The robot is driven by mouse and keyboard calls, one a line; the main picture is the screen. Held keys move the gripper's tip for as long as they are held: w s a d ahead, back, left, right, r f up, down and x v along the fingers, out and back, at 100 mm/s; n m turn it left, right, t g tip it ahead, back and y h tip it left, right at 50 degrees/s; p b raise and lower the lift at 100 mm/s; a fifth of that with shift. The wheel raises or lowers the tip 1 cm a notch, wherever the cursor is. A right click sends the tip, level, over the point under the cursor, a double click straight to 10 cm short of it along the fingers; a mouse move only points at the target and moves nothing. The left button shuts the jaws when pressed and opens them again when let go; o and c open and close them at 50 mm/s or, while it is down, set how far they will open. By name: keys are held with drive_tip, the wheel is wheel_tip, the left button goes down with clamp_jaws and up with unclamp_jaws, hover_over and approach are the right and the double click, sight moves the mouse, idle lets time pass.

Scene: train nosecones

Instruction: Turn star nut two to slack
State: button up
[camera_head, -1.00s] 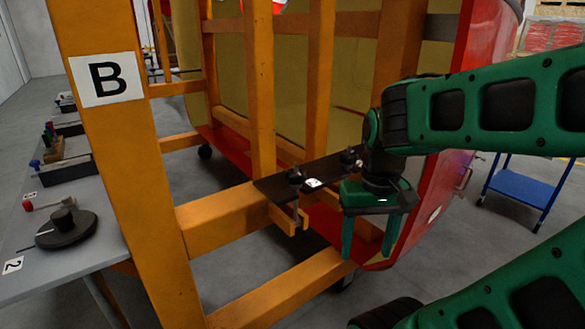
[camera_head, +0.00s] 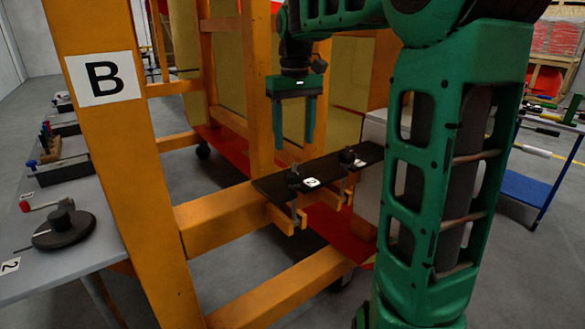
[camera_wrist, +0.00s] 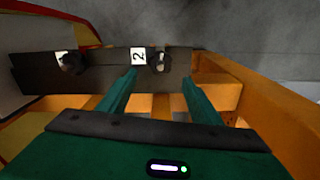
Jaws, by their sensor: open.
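Star nut two (camera_head: 294,178) is a black knob on the dark plate (camera_head: 272,187), beside a white label marked 2 (camera_head: 311,183). It also shows in the wrist view (camera_wrist: 160,62), just right of that label. My gripper (camera_head: 293,146) is open and empty, fingers pointing down, apart from the nut and above it in the head view. In the wrist view the nut appears between and just beyond the fingertips (camera_wrist: 159,80). The nut's thread is hidden.
A second black star nut (camera_head: 347,157) with its own label sits farther along the plate. An orange upright (camera_head: 260,90) stands close behind my gripper. The post marked B (camera_head: 105,80) and a grey bench (camera_head: 70,270) are at left. A blue cart (camera_head: 527,190) stands at right.

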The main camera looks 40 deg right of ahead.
sight(294, 170)
wheel_tip(294, 170, down, 9)
drive_tip(key=shift+f, duration=0.1)
idle(0.3)
drive_tip(key=c, duration=1)
